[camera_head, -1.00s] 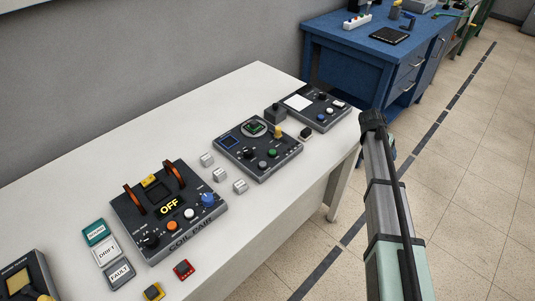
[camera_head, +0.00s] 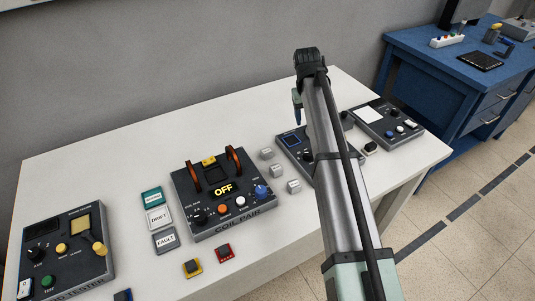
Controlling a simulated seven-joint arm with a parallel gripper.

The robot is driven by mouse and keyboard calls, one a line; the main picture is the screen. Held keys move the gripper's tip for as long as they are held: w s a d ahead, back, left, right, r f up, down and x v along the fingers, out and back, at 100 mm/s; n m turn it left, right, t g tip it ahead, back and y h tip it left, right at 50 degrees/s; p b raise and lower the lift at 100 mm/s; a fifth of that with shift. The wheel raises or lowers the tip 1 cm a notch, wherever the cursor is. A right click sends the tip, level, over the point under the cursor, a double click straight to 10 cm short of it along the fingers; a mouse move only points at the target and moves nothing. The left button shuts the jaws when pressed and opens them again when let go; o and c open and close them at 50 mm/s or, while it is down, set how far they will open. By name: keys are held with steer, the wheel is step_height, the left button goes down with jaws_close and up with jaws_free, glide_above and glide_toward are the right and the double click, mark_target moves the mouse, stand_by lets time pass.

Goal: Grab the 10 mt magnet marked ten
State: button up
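Three small light-grey blocks lie in a slanting row on the white table, just right of the coil pair unit: a far block (camera_head: 266,153), a middle block (camera_head: 276,170) and a near block (camera_head: 293,186). They look like the magnets, but their markings are too small to read, so I cannot tell which is ten. My arm rises from the bottom right and passes to the right of the blocks. A small part at its far end (camera_head: 297,107) hangs above the table beyond the blocks. My gripper's fingers cannot be made out there.
The coil pair unit (camera_head: 223,193) reads OFF and has two upright orange-brown coils. A dark panel (camera_head: 294,143) stands partly behind my arm, with another panel (camera_head: 387,124) to its right.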

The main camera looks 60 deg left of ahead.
steer(key=s+a+r+n+g, duration=0.1)
steer(key=s+a+n, duration=0.1)
steer(key=s, duration=0.5)
steer(key=s+a+r+n+g, duration=0.1)
steer(key=s+a+n, duration=0.1)
steer(key=s, duration=0.5)
glide_above(266, 150)
step_height(266, 150, down, 8)
steer(key=shift+w+d+f, duration=0.1)
steer(key=shift+d+f, duration=0.05)
steer(key=shift+a+f, duration=0.2)
steer(key=shift+f, duration=2.55)
jaws_close()
